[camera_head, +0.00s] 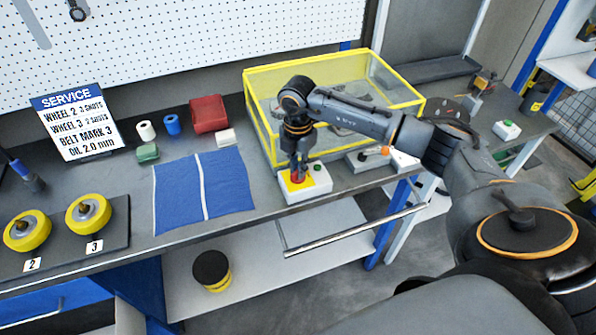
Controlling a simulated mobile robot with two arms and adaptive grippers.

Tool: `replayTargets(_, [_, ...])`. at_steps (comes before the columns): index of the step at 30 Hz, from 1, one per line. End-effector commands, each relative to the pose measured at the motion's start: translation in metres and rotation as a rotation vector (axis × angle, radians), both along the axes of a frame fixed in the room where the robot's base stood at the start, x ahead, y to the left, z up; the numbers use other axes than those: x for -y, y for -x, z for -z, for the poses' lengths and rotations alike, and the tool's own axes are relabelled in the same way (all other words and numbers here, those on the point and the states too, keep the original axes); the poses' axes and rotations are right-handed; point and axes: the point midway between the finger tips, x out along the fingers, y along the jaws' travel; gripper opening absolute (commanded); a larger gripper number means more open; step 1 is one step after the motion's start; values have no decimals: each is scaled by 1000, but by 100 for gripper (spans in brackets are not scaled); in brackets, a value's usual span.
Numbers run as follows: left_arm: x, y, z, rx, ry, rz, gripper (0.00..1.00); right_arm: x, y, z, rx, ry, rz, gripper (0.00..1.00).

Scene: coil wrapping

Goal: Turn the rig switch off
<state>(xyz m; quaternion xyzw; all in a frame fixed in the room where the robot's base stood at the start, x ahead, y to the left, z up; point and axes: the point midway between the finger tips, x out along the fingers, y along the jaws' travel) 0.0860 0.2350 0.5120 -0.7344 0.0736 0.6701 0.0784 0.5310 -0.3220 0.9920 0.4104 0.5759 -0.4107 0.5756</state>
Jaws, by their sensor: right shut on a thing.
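The rig switch is a red knob (297,178) on a yellow-topped white box (316,190) at the bench's front edge. A small green button (318,167) sits on the same box. My right gripper (297,171) points down from above and is shut on the red knob. Its fingers hide part of the knob, so I cannot tell the knob's turned position. My left gripper is not in view.
A yellow-framed clear guard (262,82) stands right behind the switch box. An orange-tipped lever (384,151) is to its right. A blue cloth (178,192) lies to its left. Two yellow wheels (27,231) sit at the far left.

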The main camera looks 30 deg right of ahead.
Motion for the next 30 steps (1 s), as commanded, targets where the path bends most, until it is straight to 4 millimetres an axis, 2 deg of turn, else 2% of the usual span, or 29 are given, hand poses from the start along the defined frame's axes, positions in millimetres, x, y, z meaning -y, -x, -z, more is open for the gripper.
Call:
replayTargets(1, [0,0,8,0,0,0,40,0,-1,2,4,-1,-45,0])
replayTargets(15, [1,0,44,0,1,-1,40,0,-1,2,4,-1,-491,0])
replayTargets(30, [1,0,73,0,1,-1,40,0,-1,1,3,0,-888,0])
